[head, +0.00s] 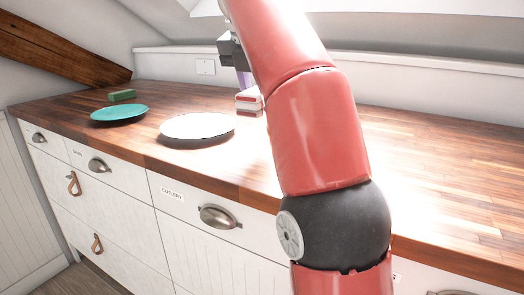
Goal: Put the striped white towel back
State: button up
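A small folded white cloth with red bands (249,102), which looks like the striped white towel, sits on the wooden counter toward the back, just left of my red arm. My arm may hide its right side. My gripper (241,62) is partly hidden behind my arm, above the cloth. A pale purple piece shows between the dark gripper body and the cloth; I cannot tell if it is a finger or a separate thing. I cannot tell if the gripper touches the cloth, or whether it is open or shut.
A white plate (197,126) and a teal plate (120,113) lie on the counter (430,175) to the left. A green block (122,95) lies behind the teal plate. The counter right of my arm looks clear. A sloping beam (60,55) hangs at upper left.

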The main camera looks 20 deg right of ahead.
jog(key=b, duration=0.3)
send_over(264, 153)
jog(key=s, duration=0.1)
jog(key=f, duration=0.5)
jog(key=a+f, duration=0.1)
jog(key=f, duration=0.2)
jog(key=shift+f, duration=0.15)
jog(key=shift+f+p, duration=0.35)
jog(key=shift+f, duration=0.2)
jog(key=shift+f, duration=0.1)
jog(key=shift+f, duration=0.15)
jog(key=o, duration=0.9)
jog(key=shift+f+b, duration=0.15)
jog(key=shift+b, duration=0.4)
